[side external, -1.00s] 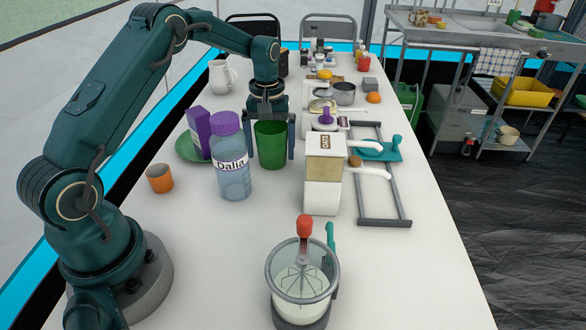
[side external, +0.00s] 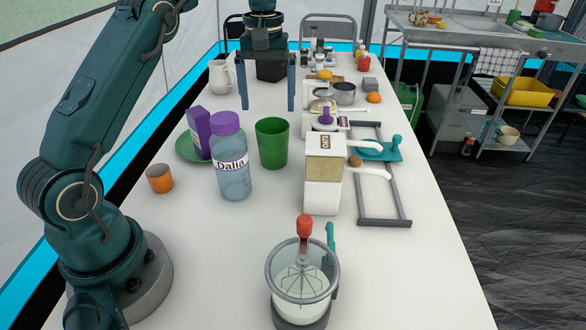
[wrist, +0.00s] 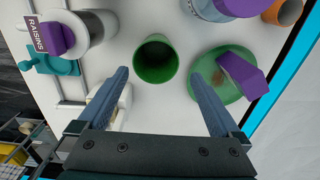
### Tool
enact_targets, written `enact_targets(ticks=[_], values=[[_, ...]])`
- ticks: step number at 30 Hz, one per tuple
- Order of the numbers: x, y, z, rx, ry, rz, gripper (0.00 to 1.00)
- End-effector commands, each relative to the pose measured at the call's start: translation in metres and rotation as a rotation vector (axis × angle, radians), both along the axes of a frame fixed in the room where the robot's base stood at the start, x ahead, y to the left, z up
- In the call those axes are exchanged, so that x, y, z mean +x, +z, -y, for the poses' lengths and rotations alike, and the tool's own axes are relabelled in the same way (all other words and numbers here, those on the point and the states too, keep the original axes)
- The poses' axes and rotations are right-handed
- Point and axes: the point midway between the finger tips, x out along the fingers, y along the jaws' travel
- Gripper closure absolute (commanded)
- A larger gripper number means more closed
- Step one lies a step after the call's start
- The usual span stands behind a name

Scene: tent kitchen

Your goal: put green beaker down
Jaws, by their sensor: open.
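The green beaker (side external: 272,145) stands upright on the white table, behind and right of the blue bottle in the side view. In the wrist view the beaker (wrist: 156,60) shows its open mouth, beyond the fingertips and between their lines. My gripper (side external: 268,106) is open and empty, raised above the beaker and apart from it. Its two fingers also show in the wrist view (wrist: 158,76), spread wide with nothing between them.
A blue bottle with a purple lid (side external: 233,168) stands close left of the beaker. A green plate (side external: 186,150) with a purple box (side external: 199,133) is behind it. A white oats dispenser (side external: 323,175) stands to the right. An orange cup (side external: 159,179) is at the left.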

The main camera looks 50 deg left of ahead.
Motion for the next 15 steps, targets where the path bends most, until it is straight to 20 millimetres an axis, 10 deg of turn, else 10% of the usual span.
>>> enact_targets(ticks=[15], values=[[-0.066,0.068,0.072,0.075,-0.329,0.197,0.0]])
